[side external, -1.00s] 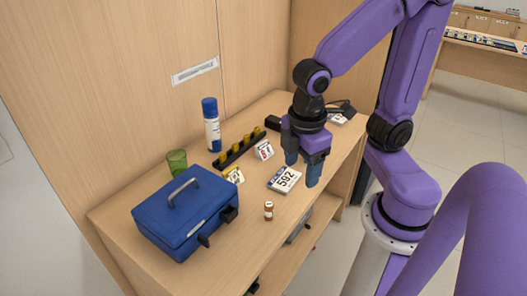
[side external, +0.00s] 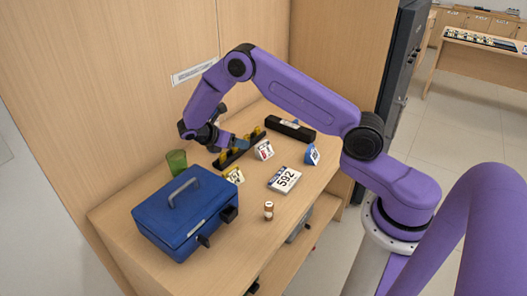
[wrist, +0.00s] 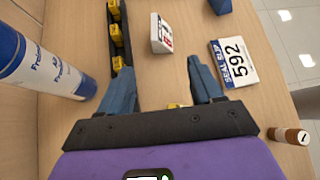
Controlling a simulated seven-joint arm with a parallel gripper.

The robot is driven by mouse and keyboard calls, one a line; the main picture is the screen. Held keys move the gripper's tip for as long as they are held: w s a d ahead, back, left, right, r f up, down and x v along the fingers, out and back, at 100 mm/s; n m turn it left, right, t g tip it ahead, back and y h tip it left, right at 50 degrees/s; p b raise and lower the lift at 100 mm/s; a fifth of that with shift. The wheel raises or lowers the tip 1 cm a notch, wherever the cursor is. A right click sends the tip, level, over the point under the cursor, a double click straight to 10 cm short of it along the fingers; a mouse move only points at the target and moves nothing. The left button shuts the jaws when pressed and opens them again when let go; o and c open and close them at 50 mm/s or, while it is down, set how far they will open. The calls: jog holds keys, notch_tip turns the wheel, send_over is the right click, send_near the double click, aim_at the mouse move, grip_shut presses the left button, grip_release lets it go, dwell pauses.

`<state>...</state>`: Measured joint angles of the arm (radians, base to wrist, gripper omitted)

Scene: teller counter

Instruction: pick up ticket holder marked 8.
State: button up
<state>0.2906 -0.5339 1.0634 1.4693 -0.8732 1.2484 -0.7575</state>
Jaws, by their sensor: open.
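Three small tent-shaped ticket holders stand on the counter: a yellow one (side external: 234,175), a white one with red marking (side external: 264,150) and a blue one (side external: 312,154). Their numbers are too small to read, so I cannot tell which is marked 8. My gripper (side external: 240,141) is open and empty above the black rack at the back. In the wrist view the white holder (wrist: 161,33) lies ahead of the open fingers (wrist: 160,75). A sliver of the yellow holder (wrist: 175,105) shows between the fingers at the palm edge. Part of the blue holder (wrist: 220,5) is at the top edge.
The black rack with yellow pieces (wrist: 118,40) and a blue-white can (wrist: 35,62) are close to my gripper.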

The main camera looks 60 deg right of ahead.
jog(key=n+g+h, duration=0.1)
jog(key=h, duration=0.1)
send_near(258, 146)
jog(key=x, duration=0.4)
jog(key=shift+w+d, duration=0.3)
jog(key=shift+s+x, duration=0.15)
jog(key=shift+x, duration=1.85)
jog(key=shift+s+x, duration=0.1)
jog(key=shift+x, duration=1.9)
jog(key=shift+a+f, duration=0.1)
jog(key=c, duration=1.1)
